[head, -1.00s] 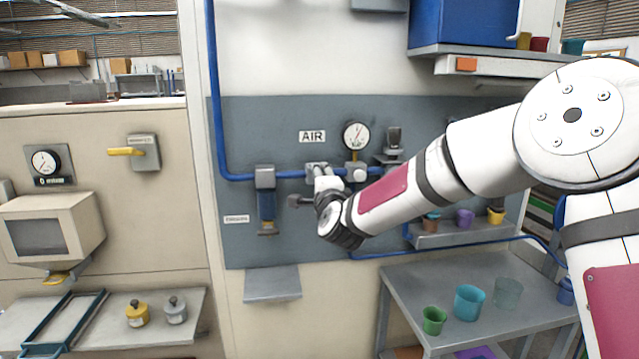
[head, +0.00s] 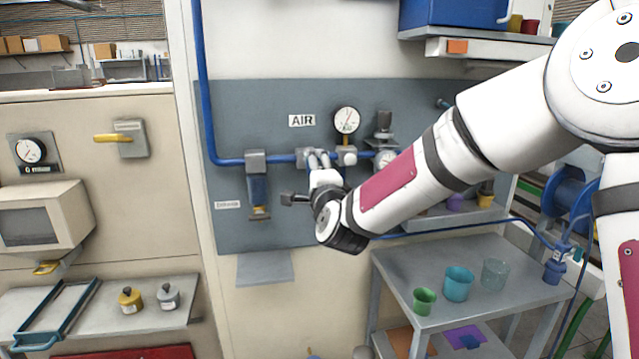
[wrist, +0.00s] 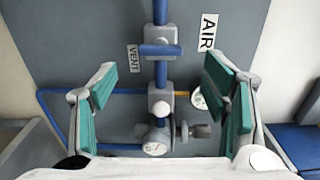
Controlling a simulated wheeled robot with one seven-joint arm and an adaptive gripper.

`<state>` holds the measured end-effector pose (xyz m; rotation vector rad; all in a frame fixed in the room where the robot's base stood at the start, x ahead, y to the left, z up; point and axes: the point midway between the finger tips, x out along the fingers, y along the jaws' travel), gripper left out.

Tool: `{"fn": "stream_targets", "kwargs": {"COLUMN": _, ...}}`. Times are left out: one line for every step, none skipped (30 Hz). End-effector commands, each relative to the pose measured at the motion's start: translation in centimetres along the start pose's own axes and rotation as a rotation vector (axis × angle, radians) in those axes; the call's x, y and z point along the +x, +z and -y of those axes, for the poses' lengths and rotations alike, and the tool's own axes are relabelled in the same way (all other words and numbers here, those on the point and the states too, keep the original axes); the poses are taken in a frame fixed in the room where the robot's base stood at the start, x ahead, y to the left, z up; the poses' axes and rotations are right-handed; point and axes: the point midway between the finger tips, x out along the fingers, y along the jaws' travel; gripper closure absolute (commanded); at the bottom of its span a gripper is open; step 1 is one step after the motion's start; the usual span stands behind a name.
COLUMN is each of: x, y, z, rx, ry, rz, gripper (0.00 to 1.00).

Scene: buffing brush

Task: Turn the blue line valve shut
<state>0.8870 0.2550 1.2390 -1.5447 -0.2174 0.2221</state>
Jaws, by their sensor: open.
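The blue line (head: 228,162) runs down and then across a grey wall panel. In the wrist view, a valve with a blue bar handle (wrist: 160,50) sits on this line (wrist: 161,12), beside a VENT label; the bar lies across the pipe. In the head view, my gripper (head: 318,154) is in front of the valve body (head: 301,156) and hides most of it. In the wrist view, my gripper (wrist: 160,72) is open and empty, its teal pads wide apart on either side of the line. The handle shows between and slightly beyond the fingertips, with no visible contact.
A gauge (head: 346,120) stands on the line right of the valve, with a regulator (head: 384,128) farther right. A filter (head: 258,190) hangs to the left. A small shelf (head: 265,267) and a table (head: 400,262) with cups are below.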

Motion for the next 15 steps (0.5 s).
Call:
{"fn": "stream_targets", "kwargs": {"x": -1.1, "y": 0.0, "z": 0.1, "rx": -0.003, "ry": -0.001, "rz": 0.000, "gripper": 0.32}}
{"fn": "stream_targets", "kwargs": {"x": -1.7, "y": -0.1, "z": 0.1, "rx": -0.003, "ry": 0.000, "rz": -0.001, "gripper": 0.32}}
{"fn": "stream_targets", "kwargs": {"x": -2.4, "y": -0.1, "z": 0.1, "rx": -0.003, "ry": 0.000, "rz": -0.001, "gripper": 0.32}}
{"fn": "stream_targets", "kwargs": {"x": -2.9, "y": -0.1, "z": 0.0, "rx": -0.002, "ry": 0.001, "rz": -0.001, "gripper": 0.32}}
{"fn": "stream_targets", "kwargs": {"x": -3.4, "y": -0.1, "z": 0.0, "rx": -0.002, "ry": 0.000, "rz": -0.001, "gripper": 0.32}}
{"fn": "stream_targets", "kwargs": {"x": -4.0, "y": -0.1, "z": 0.1, "rx": -0.002, "ry": -0.001, "rz": -0.001, "gripper": 0.32}}
{"fn": "stream_targets", "kwargs": {"x": -4.3, "y": -0.1, "z": 0.0, "rx": -0.002, "ry": 0.000, "rz": -0.001, "gripper": 0.32}}
{"fn": "stream_targets", "kwargs": {"x": -4.7, "y": -0.1, "z": 0.0, "rx": -0.001, "ry": 0.000, "rz": -0.001, "gripper": 0.32}}
{"fn": "stream_targets", "kwargs": {"x": -5.0, "y": -0.1, "z": 0.0, "rx": 0.000, "ry": 0.000, "rz": -0.001, "gripper": 0.32}}
{"fn": "stream_targets", "kwargs": {"x": -5.2, "y": -0.1, "z": 0.0, "rx": 0.000, "ry": 0.000, "rz": -0.001, "gripper": 0.32}}
{"fn": "stream_targets", "kwargs": {"x": -5.4, "y": -0.1, "z": 0.0, "rx": 0.000, "ry": 0.001, "rz": -0.001, "gripper": 0.32}}
{"fn": "stream_targets", "kwargs": {"x": -5.6, "y": -0.1, "z": -0.1, "rx": 0.000, "ry": 0.001, "rz": -0.001, "gripper": 0.32}}
{"fn": "stream_targets", "kwargs": {"x": -5.7, "y": -0.1, "z": -0.1, "rx": 0.000, "ry": 0.001, "rz": -0.001, "gripper": 0.32}}
{"fn": "stream_targets", "kwargs": {"x": -5.8, "y": -0.1, "z": 0.0, "rx": 0.000, "ry": 0.001, "rz": -0.001, "gripper": 0.32}}
{"fn": "stream_targets", "kwargs": {"x": -5.8, "y": -0.1, "z": 0.0, "rx": 0.001, "ry": 0.000, "rz": -0.001, "gripper": 0.32}}
